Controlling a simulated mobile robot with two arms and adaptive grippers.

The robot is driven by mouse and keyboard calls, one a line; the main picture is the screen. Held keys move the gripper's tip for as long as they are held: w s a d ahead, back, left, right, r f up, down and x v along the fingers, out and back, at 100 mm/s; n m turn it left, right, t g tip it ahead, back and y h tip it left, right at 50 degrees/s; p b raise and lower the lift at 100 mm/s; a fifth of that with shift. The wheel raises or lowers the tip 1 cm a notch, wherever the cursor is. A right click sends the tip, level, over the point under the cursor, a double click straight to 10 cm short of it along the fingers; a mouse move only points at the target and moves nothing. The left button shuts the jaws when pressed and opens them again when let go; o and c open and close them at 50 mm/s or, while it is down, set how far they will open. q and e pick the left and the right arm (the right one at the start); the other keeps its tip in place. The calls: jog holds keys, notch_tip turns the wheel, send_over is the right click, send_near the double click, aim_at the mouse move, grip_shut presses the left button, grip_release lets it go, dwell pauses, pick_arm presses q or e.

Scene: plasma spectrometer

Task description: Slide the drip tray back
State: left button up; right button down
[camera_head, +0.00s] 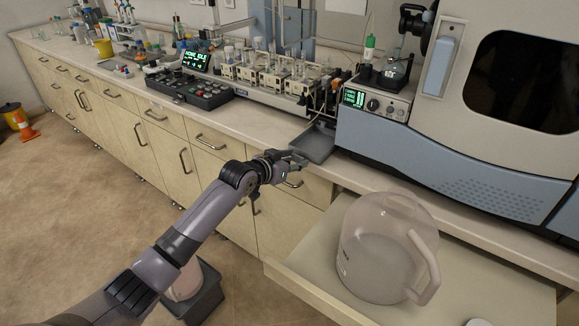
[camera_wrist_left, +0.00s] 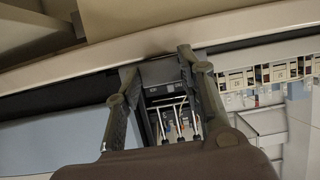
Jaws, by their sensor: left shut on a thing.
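The drip tray (camera_head: 315,146) is a shallow grey tray at the counter's front edge, left of the big grey and blue instrument. My left gripper (camera_head: 296,158) reaches its near side from the front and is shut on it. In the left wrist view my two fingers (camera_wrist_left: 158,62) stand on either side of a dark grey part of the tray (camera_wrist_left: 162,74). The fingertips' exact contact is hard to make out. My right gripper is not in view.
An open drawer (camera_head: 300,278) juts out at the lower right, with a large clear jug (camera_head: 375,250) in it. The instrument (camera_head: 455,150) stands right of the tray. A rack of glassware (camera_head: 270,75) and a black control panel (camera_head: 190,88) stand to the left. A bin (camera_head: 205,295) is on the floor.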

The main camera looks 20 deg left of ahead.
pick_arm(q)
jog(key=shift+w+d, duration=0.1)
jog(key=shift+w, duration=0.15)
jog(key=o, duration=1.3)
